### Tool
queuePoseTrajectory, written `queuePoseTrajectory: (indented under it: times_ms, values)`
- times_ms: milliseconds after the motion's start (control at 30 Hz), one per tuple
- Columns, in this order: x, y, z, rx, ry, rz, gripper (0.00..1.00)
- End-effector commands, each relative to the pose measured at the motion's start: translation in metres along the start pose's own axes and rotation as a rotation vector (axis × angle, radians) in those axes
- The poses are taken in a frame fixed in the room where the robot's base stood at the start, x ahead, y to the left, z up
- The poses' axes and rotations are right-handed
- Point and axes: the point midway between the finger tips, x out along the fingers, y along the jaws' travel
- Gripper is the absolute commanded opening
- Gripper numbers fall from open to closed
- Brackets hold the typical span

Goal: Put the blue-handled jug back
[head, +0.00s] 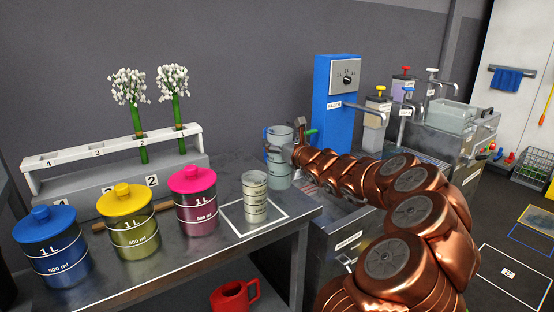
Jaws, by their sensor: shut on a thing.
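The blue-handled jug (279,170) is a clear, pale blue-grey vessel at the back right end of the metal bench, with its blue handle showing at its left side. My gripper (292,151) comes in from the right and is shut on the jug's right side. The jug looks upright. My arm and the jug hide most of the fingers. I cannot tell whether the jug's base touches the bench.
Blue, yellow and pink-lidded canisters (193,203) line the bench's left. A blue filler unit (336,95) stands behind my arm. A red jug (232,297) is below.

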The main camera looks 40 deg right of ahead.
Motion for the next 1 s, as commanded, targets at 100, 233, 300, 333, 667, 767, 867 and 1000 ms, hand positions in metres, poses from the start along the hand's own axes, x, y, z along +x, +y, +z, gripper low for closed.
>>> queuePoseTrajectory:
  times_ms: [100,233,300,333,667,767,867,1000]
  values:
    - [0.000,-0.001,-0.007,-0.001,-0.001,-0.001,0.09]
    - [0.000,-0.001,-0.024,0.000,0.001,-0.002,0.09]
    - [0.000,-0.001,-0.032,0.000,0.001,-0.001,0.09]
    - [0.000,-0.001,-0.035,-0.001,0.001,-0.001,0.09]
    - [0.000,0.000,-0.038,-0.002,-0.003,-0.001,0.09]
    - [0.000,0.000,-0.040,-0.002,-0.003,0.000,0.09]
    - [0.000,0.000,-0.042,-0.002,-0.002,0.000,0.79]
    - [0.000,0.000,-0.042,-0.002,-0.001,0.000,0.94]
